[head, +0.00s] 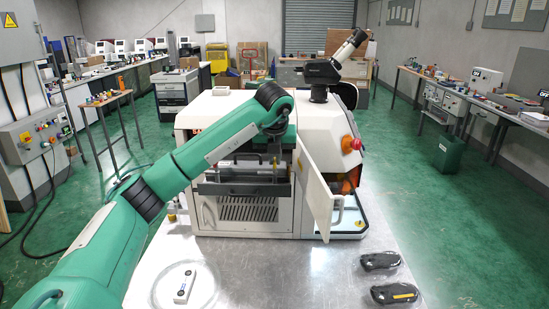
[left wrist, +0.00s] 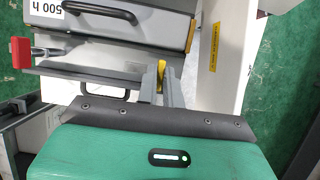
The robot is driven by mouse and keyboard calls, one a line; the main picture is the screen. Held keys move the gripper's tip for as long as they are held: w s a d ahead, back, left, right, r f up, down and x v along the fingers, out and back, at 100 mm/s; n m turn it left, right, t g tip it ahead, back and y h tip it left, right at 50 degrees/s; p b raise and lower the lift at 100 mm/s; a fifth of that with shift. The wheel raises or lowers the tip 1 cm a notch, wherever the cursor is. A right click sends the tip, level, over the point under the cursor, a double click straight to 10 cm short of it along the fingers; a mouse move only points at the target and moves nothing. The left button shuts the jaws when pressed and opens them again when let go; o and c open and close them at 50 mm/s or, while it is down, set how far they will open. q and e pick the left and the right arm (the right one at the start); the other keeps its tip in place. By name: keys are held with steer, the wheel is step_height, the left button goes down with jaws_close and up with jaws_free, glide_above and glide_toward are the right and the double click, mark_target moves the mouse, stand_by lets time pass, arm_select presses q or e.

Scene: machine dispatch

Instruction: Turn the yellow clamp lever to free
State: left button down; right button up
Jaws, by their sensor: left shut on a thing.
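The white machine (head: 232,115) stands on the metal table. My left gripper (head: 268,163) reaches over its front, above a grey drawer-like part (head: 240,187). In the left wrist view my left gripper (left wrist: 160,84) is shut on the yellow clamp lever (left wrist: 161,72), which shows as a narrow yellow strip between the fingers. The fingers hide much of the lever and its pivot, so its exact angle is hard to tell. My right gripper is not in view.
A white door (head: 315,195) stands open right of the gripper. A red-handled part (left wrist: 21,52) and a black handle (left wrist: 100,12) show near the gripper. Two black devices (head: 381,261) and a white control box (head: 184,286) lie on the table (head: 285,275), with clear metal between.

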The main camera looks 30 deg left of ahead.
arm_select(q)
steer(key=c, duration=1.5)
jaws_free()
steer(key=shift+c, duration=0.2)
steer(key=shift+r, duration=0.1)
steer(key=shift+s+d+r, duration=0.1)
steer(key=shift+r, duration=0.2)
steer(key=b+v, duration=0.2)
steer(key=v, duration=1.1)
